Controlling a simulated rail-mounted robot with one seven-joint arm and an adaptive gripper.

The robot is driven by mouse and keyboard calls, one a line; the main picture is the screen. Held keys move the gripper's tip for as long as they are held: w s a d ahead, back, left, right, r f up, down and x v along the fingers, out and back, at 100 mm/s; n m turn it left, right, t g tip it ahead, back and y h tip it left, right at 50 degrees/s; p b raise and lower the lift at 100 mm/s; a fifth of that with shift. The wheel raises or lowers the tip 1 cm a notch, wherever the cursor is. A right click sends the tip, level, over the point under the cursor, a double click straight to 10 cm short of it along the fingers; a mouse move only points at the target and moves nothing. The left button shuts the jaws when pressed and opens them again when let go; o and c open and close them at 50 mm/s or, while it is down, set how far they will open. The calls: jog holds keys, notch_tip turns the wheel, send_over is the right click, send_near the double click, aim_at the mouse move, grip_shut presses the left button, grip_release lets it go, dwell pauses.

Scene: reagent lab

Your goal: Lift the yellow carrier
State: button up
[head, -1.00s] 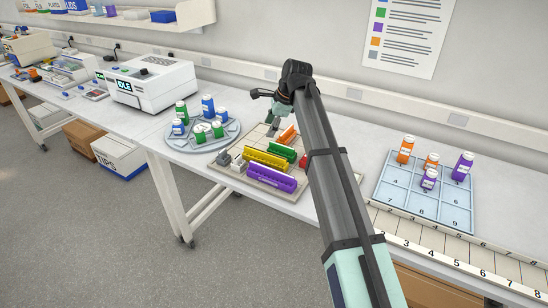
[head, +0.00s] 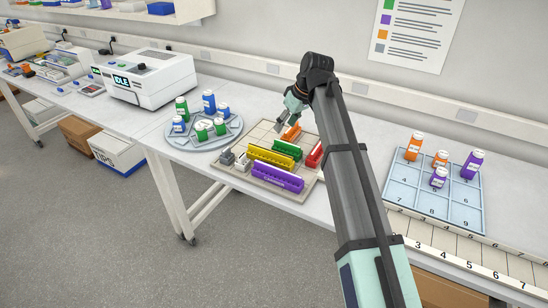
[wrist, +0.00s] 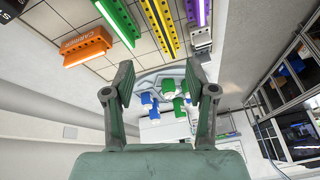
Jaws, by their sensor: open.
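The yellow carrier (head: 271,161) lies on the beige gridded tray (head: 290,191), between the green carrier (head: 287,150) and the purple carrier (head: 277,178). It also shows at the top of the wrist view (wrist: 161,22). My gripper (head: 285,120) is above the far part of the tray, near the orange carrier (head: 291,132). In the wrist view my gripper (wrist: 160,85) has its fingers wide apart with nothing between them. It is apart from the yellow carrier.
A red carrier (head: 315,155) and grey blocks (head: 227,157) share the tray. A round rack (head: 174,140) of blue and green bottles stands left of it. A blue numbered tray (head: 405,195) with orange and purple bottles is at the right. The wall is behind the bench.

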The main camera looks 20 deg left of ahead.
aim_at(270, 151)
jog(key=a+f+n+p, duration=0.1)
jog(key=f, duration=0.2)
jog(key=a+f+n+p, duration=0.1)
jog(key=a+f, duration=0.1)
jog(key=f, duration=0.2)
jog(key=a+f+n+p, duration=0.1)
jog(key=f, duration=0.3)
jog(key=shift+w+a+f, duration=0.1)
jog(key=shift+w+a, duration=0.25)
jog(key=shift+p+x, duration=1.5)
jog(key=shift+x, duration=1.15)
jog(key=shift+s+a, duration=0.1)
grip_shut()
